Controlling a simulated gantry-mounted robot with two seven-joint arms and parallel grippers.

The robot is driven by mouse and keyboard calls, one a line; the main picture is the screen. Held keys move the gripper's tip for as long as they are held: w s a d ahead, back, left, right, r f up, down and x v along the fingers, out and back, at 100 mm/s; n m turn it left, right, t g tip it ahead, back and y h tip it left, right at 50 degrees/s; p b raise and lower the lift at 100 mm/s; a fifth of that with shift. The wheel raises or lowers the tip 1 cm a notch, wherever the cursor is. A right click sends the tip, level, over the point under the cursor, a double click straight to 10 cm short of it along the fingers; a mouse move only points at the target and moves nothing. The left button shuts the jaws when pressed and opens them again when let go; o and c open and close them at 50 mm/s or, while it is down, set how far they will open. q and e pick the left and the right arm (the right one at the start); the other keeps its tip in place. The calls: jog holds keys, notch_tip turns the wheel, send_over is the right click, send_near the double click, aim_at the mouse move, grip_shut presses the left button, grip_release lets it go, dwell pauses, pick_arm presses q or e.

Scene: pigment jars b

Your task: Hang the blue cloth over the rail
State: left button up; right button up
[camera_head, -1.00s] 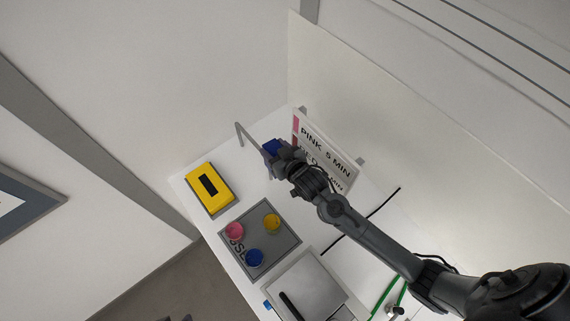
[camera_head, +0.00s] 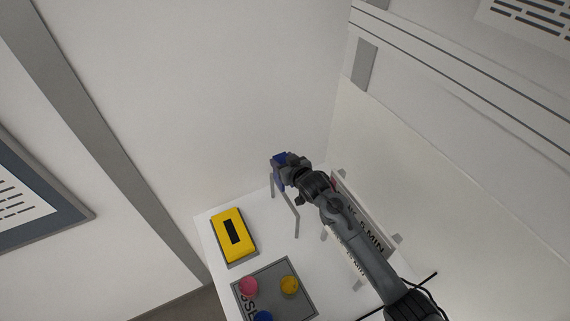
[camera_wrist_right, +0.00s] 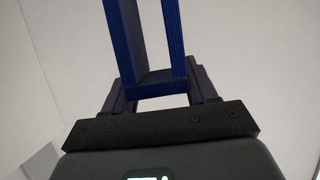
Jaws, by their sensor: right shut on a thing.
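The blue cloth (camera_head: 278,159) is in my right gripper (camera_head: 284,161), at the upper far end of the grey rail (camera_head: 288,203) in the head view. A narrow blue part of it shows lower down, beside the rail's far end. I cannot tell whether the cloth touches the rail. In the right wrist view, the cloth (camera_wrist_right: 123,45) shows as two blue panels joined by a lower fold, between the dark fingers of my right gripper (camera_wrist_right: 161,88). The gripper is shut on it. My left gripper is not in view.
A yellow box (camera_head: 233,235) lies on the white table (camera_head: 264,220) left of the rail. A grey tray (camera_head: 302,294) holds pink (camera_head: 248,286), yellow (camera_head: 289,285) and blue (camera_head: 263,316) jars. A lettered sign board (camera_head: 375,240) stands right of the rail, partly behind my arm.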

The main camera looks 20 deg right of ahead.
jog(key=shift+r, duration=0.1)
jog(key=b, duration=0.3)
send_over(284, 193)
jog(key=shift+f, duration=3.1)
notch_tip(284, 193, down, 6)
jog(key=b, duration=0.4)
jog(key=shift+f, duration=0.25)
jog(key=shift+f+b, duration=1.6)
jog(key=shift+f, duration=0.4)
jog(key=o, duration=1.1)
jog(key=shift+o, duration=0.2)
